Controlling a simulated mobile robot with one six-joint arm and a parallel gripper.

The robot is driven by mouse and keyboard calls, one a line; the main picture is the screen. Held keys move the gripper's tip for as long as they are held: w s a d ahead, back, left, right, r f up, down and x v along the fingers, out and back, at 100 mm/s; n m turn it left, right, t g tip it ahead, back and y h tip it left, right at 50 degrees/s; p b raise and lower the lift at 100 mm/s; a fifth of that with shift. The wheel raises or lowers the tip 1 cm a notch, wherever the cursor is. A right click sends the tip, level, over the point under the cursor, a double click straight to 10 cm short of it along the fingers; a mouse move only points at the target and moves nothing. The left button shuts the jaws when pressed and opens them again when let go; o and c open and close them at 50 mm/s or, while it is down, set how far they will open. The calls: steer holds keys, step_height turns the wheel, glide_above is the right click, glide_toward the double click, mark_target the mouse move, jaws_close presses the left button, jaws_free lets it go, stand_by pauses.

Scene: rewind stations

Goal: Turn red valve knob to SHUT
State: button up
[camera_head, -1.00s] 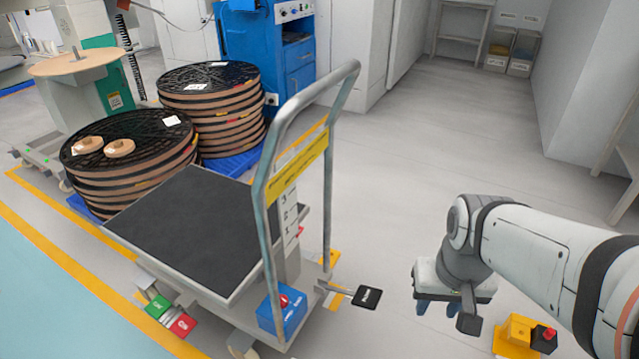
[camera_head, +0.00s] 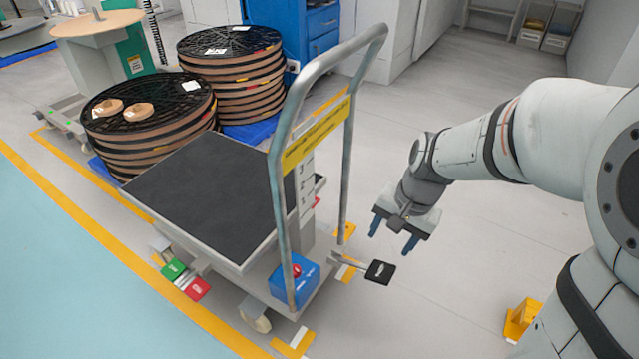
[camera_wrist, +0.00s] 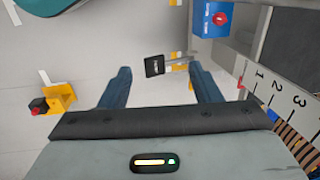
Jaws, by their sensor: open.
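My gripper (camera_head: 391,241) is open and empty, in the air to the right of the cart handle, apart from the knob. In the wrist view its two blue fingers (camera_wrist: 159,80) stand wide apart with a black pedal beyond them.
The lift cart's grey handle (camera_head: 278,170) stands between knob and room. The black pedal (camera_head: 380,272) sticks out from the cart's base. A yellow block with a red-and-black top (camera_wrist: 40,106) is on the floor. Reel stacks (camera_head: 150,120) stand behind the cart.

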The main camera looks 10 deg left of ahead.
steer(key=w+a+f+m+g+y+b, duration=0.15)
steer(key=w+a+f+m, duration=0.35)
steer(key=w+a+f, duration=0.5)
steer(key=m, duration=0.5)
glide_toward(296, 268)
steer(key=f, duration=0.1)
steer(key=shift+y, duration=0.35)
steer(key=b+x, duration=0.4)
steer(key=x, duration=0.4)
steer(key=shift+f, duration=0.3)
steer(key=shift+c, duration=0.5)
steer(key=shift+r, duration=0.1)
steer(key=c, duration=0.9)
